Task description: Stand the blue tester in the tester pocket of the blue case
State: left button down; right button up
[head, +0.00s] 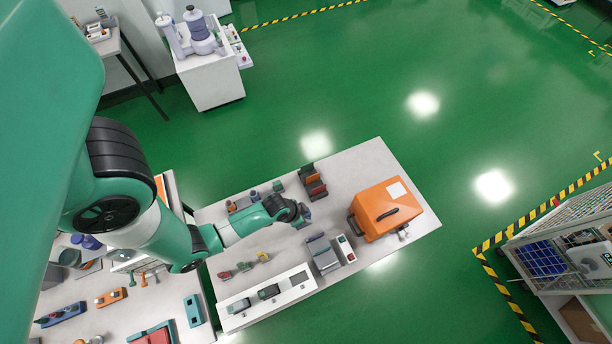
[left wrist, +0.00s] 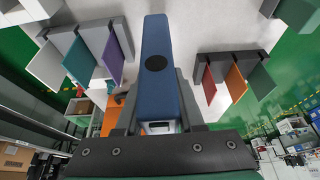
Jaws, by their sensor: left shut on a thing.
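The blue tester (left wrist: 157,95) stands out in the middle of the left wrist view, a long blue body with a dark round spot. My left gripper (left wrist: 160,118) is shut on it, with dark jaw parts on both sides. In the head view, my left gripper (head: 303,215) is over the middle of the white table, between two dark racks, and hides most of the tester. I cannot pick out the blue case or its tester pocket with certainty. My right gripper is not in view.
One rack (head: 313,183) has red and orange dividers; the other rack (head: 322,253) has purplish ones. An orange case (head: 385,210) stands to the right. A white panel (head: 240,319) with dark devices lies at the front. Small items line the table's left part.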

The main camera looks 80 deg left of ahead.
pick_arm(q)
jog(key=shift+w+a+f, duration=0.15)
jog(key=shift+a+f, duration=0.05)
jog(key=shift+f, duration=0.15)
jog(key=shift+f+b, duration=0.75)
jog(key=shift+f, duration=0.7)
jog(key=shift+f, duration=0.1)
jog(key=c, duration=1)
grip_release()
jog(key=shift+f, duration=0.1)
jog(key=o, duration=0.5)
